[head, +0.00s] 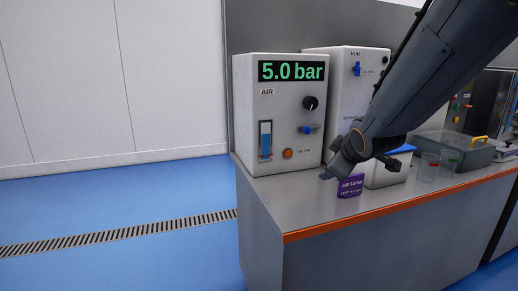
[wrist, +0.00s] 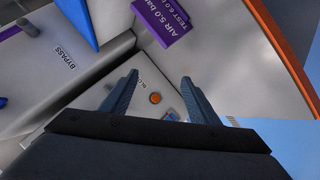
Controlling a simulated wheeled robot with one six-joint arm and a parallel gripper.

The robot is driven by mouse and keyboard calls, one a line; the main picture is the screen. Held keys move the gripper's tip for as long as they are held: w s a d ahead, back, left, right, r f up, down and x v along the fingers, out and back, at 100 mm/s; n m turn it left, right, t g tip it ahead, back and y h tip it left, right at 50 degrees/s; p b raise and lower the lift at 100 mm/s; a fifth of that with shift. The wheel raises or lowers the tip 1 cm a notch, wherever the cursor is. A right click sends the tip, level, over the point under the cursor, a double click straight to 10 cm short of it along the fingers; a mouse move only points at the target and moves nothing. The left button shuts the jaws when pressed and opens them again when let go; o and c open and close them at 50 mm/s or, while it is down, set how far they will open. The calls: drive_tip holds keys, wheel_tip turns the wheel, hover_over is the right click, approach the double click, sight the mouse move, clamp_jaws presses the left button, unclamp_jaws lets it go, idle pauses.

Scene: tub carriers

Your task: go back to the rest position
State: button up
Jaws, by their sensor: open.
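My gripper (head: 335,170) is at the end of my dark grey arm, above the worktop and in front of the right side of the air unit. In the wrist view my gripper (wrist: 157,80) shows two fingers spread apart with nothing between them. Between and beyond the fingers the front of the air unit (wrist: 180,78) shows, with an orange button (wrist: 155,98). In the head view the white air unit (head: 276,95) has a green display reading 5.0 bar.
A purple sign (head: 350,186) reading AIR 5.0 bar stands on the grey worktop (head: 300,210), close to my gripper; the sign (wrist: 163,20) also shows in the wrist view. Blue floor lies left.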

drive_tip(key=s+a+f+m+g, duration=0.2)
drive_tip(key=s+f+m+g, duration=0.1)
drive_tip(key=s, duration=0.6)
drive_tip(key=s+a+f+m+g, duration=0.2)
drive_tip(key=s+f+m+g, duration=0.15)
drive_tip(key=s, duration=0.55)
drive_tip(key=s+a+f+m+g, duration=0.2)
drive_tip(key=s+f+g, duration=0.15)
drive_tip(key=s, duration=0.55)
drive_tip(key=s+d+r+m+p, duration=0.1)
drive_tip(key=s+d+r+p, duration=0.2)
drive_tip(key=p, duration=0.9)
wheel_tip(320, 180, up, 3)
drive_tip(key=shift+s+d+f+m+g, duration=0.1)
drive_tip(key=shift+s+d+m+g, duration=0.05)
drive_tip(key=shift+s+m+g, duration=0.25)
idle(1.1)
